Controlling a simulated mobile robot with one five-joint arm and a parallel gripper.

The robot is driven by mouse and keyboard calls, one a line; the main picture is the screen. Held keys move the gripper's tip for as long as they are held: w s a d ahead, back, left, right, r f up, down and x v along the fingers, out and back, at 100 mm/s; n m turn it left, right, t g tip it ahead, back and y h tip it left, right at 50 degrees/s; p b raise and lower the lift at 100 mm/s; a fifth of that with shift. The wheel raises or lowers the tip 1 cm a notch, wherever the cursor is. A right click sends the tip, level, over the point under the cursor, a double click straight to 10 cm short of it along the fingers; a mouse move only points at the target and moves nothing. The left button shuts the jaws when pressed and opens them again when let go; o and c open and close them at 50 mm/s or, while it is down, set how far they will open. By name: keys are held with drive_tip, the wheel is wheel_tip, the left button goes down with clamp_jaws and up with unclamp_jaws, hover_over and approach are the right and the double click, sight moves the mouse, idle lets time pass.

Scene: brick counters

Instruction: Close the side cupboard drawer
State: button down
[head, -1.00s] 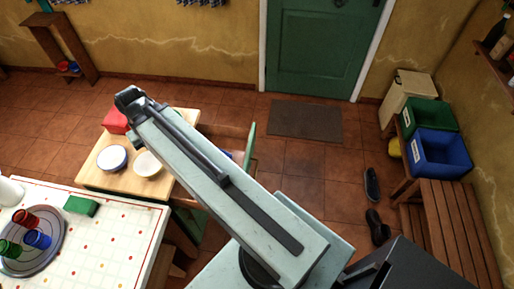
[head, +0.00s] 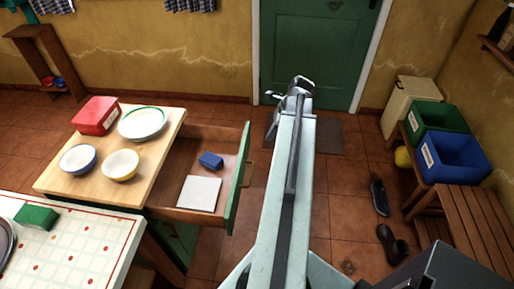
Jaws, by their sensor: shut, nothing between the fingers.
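The side cupboard drawer (head: 166,193) is pulled out to the right from under the wooden cupboard top (head: 93,182). Its green front (head: 238,178) has a brass-coloured handle (head: 248,173). Inside lie a blue block (head: 211,160) and a white square item (head: 199,194). My gripper (head: 292,90) is at the far end of my raised arm, right of the drawer front and apart from it in the picture. The gripper is shut and holds nothing.
On the cupboard top are a red box (head: 96,116), a plate (head: 143,123) and two bowls (head: 78,159) (head: 121,165). A checked table (head: 80,249) stands at the front left. A wooden bench (head: 471,220) with bins is on the right. Floor between is mostly clear.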

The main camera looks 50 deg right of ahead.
drive_tip(key=w+a+f+b, duration=0.4)
drive_tip(key=w+f+b, duration=0.2)
drive_tip(key=f+b, duration=0.2)
drive_tip(key=shift+w+f, duration=0.25)
drive_tip(key=shift+f, duration=0.25)
drive_tip(key=shift+w, duration=0.15)
